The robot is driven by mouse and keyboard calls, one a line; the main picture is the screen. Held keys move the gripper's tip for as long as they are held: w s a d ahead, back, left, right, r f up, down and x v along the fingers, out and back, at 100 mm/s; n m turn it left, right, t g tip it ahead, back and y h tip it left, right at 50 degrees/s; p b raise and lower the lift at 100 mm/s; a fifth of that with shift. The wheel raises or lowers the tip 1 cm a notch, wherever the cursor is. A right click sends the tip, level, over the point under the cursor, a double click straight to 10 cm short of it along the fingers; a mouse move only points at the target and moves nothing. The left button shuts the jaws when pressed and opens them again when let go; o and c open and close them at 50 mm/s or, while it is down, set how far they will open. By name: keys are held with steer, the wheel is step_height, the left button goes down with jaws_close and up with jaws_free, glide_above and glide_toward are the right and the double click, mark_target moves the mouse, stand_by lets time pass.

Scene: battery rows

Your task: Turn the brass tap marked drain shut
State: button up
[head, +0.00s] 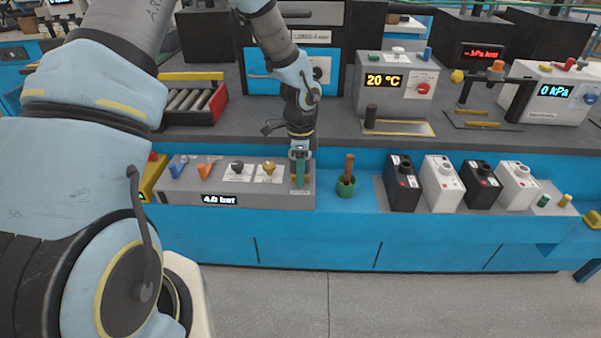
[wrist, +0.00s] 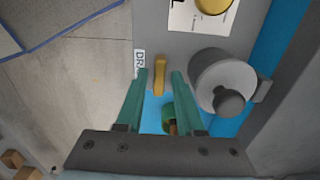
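The brass tap (wrist: 160,75) is a small yellow lever on the grey panel, beside a white label beginning "DR" (wrist: 139,64), partly hidden by a finger. In the wrist view the lever lies lengthwise between the two green fingertips of my gripper (wrist: 160,72), with a gap on each side. My gripper is open and holds nothing. In the head view my gripper (head: 300,168) points down at the right end of the grey console (head: 235,199), and its fingers hide most of the tap. I cannot tell whether the fingertips touch the panel.
Blue and orange levers (head: 178,168) and dial knobs (head: 237,166) stand left on the console, with a "4.0 bar" display. A round grey knob (wrist: 222,80) is close right of my fingers in the wrist view. A green cup (head: 346,187) with a brown handle stands right.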

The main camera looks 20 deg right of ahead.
steer(key=shift+o, duration=0.6)
step_height(320, 180, up, 11)
steer(key=b, duration=0.1)
steer(key=shift+f, duration=0.1)
steer(key=s+a+r+n, duration=0.2)
steer(key=a+n, duration=0.9)
steer(key=a, duration=0.4)
steer(key=s+a+r+n+t, duration=0.1)
steer(key=s+a+r+n, duration=0.1)
steer(key=a+n, duration=0.9)
steer(key=s+a, duration=0.1)
steer(key=a, duration=0.3)
steer(key=shift+a+r+t, duration=0.3)
steer(key=shift+a+r, duration=0.05)
steer(key=shift+r, duration=0.05)
steer(key=shift+w, duration=0.1)
